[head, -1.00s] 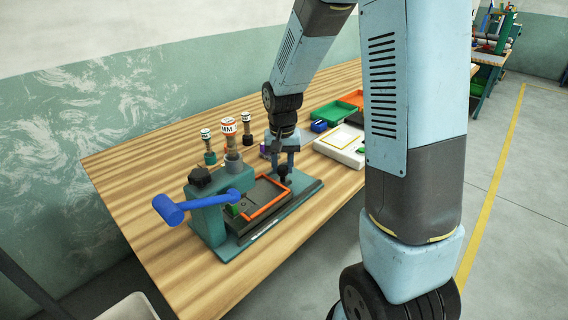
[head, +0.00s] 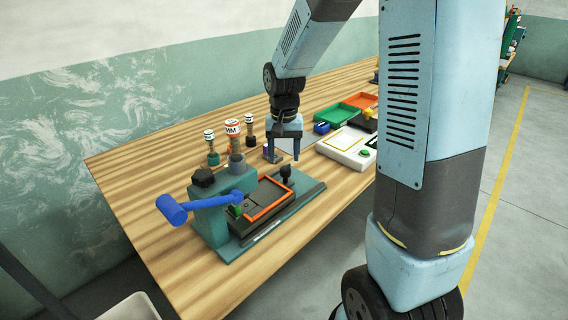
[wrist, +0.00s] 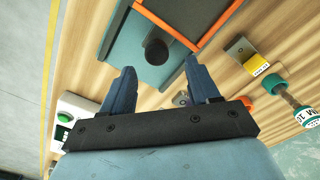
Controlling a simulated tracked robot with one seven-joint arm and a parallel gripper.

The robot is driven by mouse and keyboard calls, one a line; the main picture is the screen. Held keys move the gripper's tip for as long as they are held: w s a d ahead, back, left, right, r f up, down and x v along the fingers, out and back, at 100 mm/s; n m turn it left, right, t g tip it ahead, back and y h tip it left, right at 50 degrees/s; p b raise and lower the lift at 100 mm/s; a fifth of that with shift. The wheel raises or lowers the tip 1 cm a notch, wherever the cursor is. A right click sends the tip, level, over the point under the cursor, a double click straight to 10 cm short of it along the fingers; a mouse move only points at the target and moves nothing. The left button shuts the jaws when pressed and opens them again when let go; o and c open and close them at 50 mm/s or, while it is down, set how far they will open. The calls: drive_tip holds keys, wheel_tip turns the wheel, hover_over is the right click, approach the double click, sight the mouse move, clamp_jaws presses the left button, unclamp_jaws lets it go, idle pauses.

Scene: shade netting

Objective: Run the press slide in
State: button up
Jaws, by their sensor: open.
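The press has a teal base (head: 308,198), a teal head with a dark top knob, and a blue lever (head: 173,209) at the left. Its dark slide carries an orange-edged frame (head: 268,214) and lies on the base, its near end by the head and a green piece (head: 236,210). A black knob (head: 286,172) stands upright at the slide's far end. My gripper (head: 283,156) is open and empty, pointing down just beyond and above that knob. In the wrist view the knob (wrist: 156,52) shows just past the gap between the fingertips (wrist: 160,68), not visibly touched.
Several stamp-like tools (head: 232,138) stand behind the press. A white box with a green button (head: 345,147) lies to its right, with green (head: 340,115) and orange trays beyond.

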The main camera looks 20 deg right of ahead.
wheel_tip(320, 180, up, 9)
idle(0.3)
drive_tip(key=s+d+r+n+t, duration=0.1)
drive_tip(key=s+d+r+t, duration=0.1)
drive_tip(key=s, duration=0.5)
drive_tip(key=s+d+r+n+t, duration=0.1)
drive_tip(key=s+d+r, duration=0.1)
drive_tip(key=s+r, duration=0.2)
drive_tip(key=s+d+r+t, duration=0.2)
drive_tip(key=s+r, duration=0.1)
drive_tip(key=s, duration=0.8)
drive_tip(key=shift+n+t, duration=0.3)
drive_tip(key=shift+n, duration=0.1)
drive_tip(key=shift+c, duration=0.2)
idle(0.9)
